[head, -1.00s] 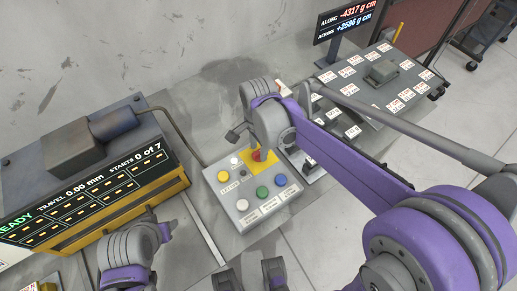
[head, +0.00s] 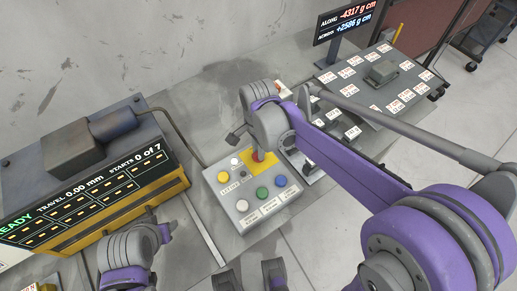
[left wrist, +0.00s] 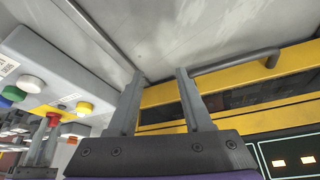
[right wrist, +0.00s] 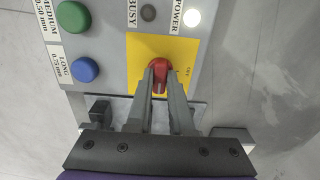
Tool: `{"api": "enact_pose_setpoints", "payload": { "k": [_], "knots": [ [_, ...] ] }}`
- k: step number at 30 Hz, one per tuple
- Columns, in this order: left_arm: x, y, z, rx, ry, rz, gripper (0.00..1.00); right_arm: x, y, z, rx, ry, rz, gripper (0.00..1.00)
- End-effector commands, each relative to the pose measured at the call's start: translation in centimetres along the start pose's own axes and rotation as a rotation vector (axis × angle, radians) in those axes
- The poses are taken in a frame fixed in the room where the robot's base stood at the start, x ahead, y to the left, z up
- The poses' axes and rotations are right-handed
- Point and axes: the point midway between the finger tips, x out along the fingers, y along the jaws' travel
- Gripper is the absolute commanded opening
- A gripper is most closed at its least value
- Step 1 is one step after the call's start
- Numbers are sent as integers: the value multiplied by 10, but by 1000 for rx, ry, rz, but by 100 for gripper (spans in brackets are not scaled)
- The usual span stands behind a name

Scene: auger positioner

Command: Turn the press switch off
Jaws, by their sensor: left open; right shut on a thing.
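The press switch is a red rotary knob (right wrist: 160,72) on a yellow plate (right wrist: 138,48) of the grey control box (head: 228,200). In the right wrist view my right gripper (right wrist: 160,80) is shut on the knob, with one finger on each side. Small lettering sits on the plate to the right of the knob; the knob's exact setting is hard to read. In the head view my right arm hides part of the plate. In the left wrist view my left gripper (left wrist: 160,75) is open and empty, apart from the control box.
Green (right wrist: 72,16) and blue (right wrist: 85,69) buttons and a lit POWER lamp (right wrist: 192,17) are near the knob. A yellow-framed machine (head: 150,205) with a display stands left of the box. A labelled grey table (head: 410,65) stands at the back right.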

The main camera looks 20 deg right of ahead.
Motion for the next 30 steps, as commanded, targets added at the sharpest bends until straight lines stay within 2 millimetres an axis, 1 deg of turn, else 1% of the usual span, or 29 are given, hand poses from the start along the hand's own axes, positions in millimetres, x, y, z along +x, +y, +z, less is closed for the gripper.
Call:
{"api": "enact_pose_setpoints", "payload": {
  "k": [5, 11, 30],
  "knots": [
    [0, 0, 0, 0, 0, 0, 50, 0, 0, 0, -41, 0, 0, 0],
    [0, 0, 0, 0, 0, 0, 50, 0, 0, 0, -155, 0, 0, 0],
    [0, 0, 0, 0, 0, 0, 50, 0, 0, 0, -749, 0, 0, 0]
  ]
}}
